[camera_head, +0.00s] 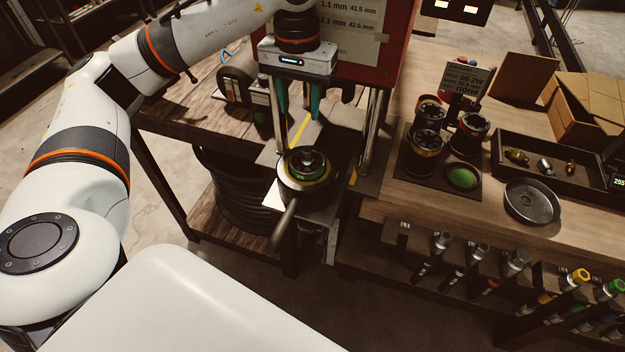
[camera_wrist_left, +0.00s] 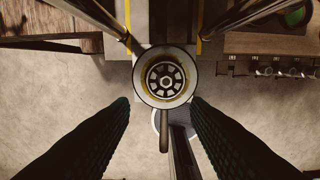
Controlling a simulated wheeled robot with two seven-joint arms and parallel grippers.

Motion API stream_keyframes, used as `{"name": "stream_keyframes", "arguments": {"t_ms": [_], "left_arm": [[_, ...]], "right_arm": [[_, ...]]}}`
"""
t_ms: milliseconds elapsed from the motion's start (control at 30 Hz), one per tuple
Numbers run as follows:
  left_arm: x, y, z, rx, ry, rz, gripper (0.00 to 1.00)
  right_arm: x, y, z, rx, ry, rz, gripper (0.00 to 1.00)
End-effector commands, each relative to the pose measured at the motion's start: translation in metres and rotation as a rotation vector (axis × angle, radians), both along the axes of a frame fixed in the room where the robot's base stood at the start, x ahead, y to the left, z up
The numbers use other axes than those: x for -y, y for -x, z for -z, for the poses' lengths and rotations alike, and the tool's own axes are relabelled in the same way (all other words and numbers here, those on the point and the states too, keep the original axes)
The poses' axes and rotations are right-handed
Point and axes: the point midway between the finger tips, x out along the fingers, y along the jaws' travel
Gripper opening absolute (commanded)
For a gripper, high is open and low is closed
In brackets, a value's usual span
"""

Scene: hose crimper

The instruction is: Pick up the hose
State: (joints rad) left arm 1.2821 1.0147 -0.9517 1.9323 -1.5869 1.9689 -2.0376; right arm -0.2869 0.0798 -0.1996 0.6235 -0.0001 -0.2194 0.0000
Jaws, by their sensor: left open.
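My left gripper (camera_head: 298,112) is open and empty, pointing down above the round crimper head (camera_head: 305,168) with its dark handle. In the left wrist view the two dark green fingers (camera_wrist_left: 159,103) are wide apart, with the crimper head (camera_wrist_left: 166,77) beyond and between them. Several short dark hose-like pieces (camera_head: 433,256) with grey, yellow and green ends hang in a rack along the right bench's front edge, well away from the gripper. A black coil (camera_head: 232,192), perhaps hose, lies on the shelf under the left bench. My right gripper is not in view.
Metal posts (camera_head: 374,130) flank the crimper head. On the right bench (camera_head: 410,192) stand dark cylindrical dies (camera_head: 423,152), a round metal dish (camera_head: 531,202), a black tray (camera_head: 545,180) with small fittings, and cardboard boxes (camera_head: 585,108). Bare floor shows between the benches and me.

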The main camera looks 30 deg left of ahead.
Motion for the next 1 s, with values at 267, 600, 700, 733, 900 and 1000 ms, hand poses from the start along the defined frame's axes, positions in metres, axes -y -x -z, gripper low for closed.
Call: {"name": "stream_keyframes", "arguments": {"t_ms": [267,600,700,733,900,1000], "left_arm": [[0.001,0.0,0.043,-0.005,0.002,-0.002,0.43],[0.007,-0.009,0.075,-0.007,0.005,0.0,0.43],[0.007,-0.009,0.091,-0.006,0.004,-0.001,0.43],[0.007,-0.01,0.094,-0.003,0.003,-0.002,0.43],[0.007,-0.01,0.103,-0.002,0.004,-0.002,0.43],[0.007,-0.01,0.103,-0.001,0.003,-0.002,0.43]], "right_arm": [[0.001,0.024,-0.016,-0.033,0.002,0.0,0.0],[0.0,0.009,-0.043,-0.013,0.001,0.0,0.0],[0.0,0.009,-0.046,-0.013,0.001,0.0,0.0],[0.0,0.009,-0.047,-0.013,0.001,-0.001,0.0],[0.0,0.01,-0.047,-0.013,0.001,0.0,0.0],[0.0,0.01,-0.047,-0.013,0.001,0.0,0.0]]}}
